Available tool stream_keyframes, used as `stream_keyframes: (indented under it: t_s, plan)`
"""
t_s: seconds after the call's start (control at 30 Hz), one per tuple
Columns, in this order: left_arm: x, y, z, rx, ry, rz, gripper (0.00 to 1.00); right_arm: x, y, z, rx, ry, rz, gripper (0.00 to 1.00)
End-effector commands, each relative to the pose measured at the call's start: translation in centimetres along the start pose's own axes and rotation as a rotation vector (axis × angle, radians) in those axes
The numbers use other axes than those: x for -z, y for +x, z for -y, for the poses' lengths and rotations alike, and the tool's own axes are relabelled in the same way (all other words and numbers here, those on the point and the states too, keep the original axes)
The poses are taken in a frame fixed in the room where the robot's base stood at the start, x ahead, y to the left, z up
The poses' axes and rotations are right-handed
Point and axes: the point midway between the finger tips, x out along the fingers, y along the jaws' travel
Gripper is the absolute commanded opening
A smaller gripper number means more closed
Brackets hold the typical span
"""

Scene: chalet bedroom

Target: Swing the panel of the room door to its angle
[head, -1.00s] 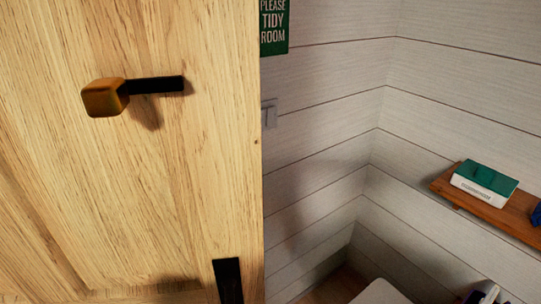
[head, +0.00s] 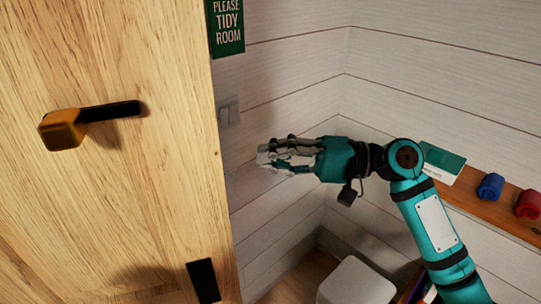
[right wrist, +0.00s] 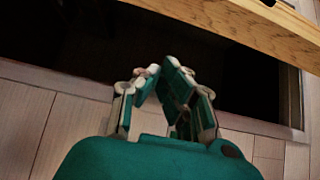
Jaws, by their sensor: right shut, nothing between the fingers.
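The room door's panel (head: 110,200) is light wood and fills the left of the head view. A black lever handle with an orange-brown block end (head: 62,130) sticks out of its face. My right gripper (head: 264,156) is shut and empty, in front of the white wall, a little right of the panel's free edge and apart from it in the picture. In the right wrist view, the fingers (right wrist: 162,72) meet at their tips, and a wooden edge of the panel (right wrist: 245,28) crosses the top right. My left gripper is not in view.
A wooden shelf (head: 470,205) holds a green-and-white box (head: 443,163) and blue and red rolls. A white stool-like block (head: 356,283) stands below.

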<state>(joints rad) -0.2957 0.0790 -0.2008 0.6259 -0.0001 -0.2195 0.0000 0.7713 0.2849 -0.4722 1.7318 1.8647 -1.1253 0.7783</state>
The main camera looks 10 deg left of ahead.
Motion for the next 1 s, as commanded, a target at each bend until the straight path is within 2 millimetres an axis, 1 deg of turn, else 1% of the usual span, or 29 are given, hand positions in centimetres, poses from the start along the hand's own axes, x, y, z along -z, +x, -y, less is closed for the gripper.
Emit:
stream_keyframes:
  t_s: [0.03,0.2,0.33,0.4,0.5,0.6,0.73,1.0]
  plan:
    - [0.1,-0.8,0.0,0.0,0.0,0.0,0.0,0.0,1.2,0.4,0.002,0.001,0.002,0.0]
    - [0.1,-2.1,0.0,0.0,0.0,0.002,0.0,0.0,4.9,0.5,0.002,0.002,0.0,0.0]
    - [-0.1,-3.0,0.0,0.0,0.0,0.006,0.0,0.1,7.5,0.4,0.002,0.001,0.0,0.0]
    - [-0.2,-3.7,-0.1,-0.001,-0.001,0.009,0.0,-1.1,6.9,0.3,0.0,0.001,-0.004,0.0]
    - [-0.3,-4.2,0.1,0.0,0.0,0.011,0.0,-2.4,6.4,0.2,0.0,0.001,-0.005,0.0]
    - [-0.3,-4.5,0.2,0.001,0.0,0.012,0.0,-3.2,6.1,0.1,0.0,0.0,-0.005,0.0]
    - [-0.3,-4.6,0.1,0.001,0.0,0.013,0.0,-3.6,6.0,0.0,0.0,-0.001,-0.004,0.0]
    - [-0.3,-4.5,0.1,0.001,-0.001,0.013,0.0,-3.6,6.0,0.0,0.001,-0.001,-0.004,0.0]
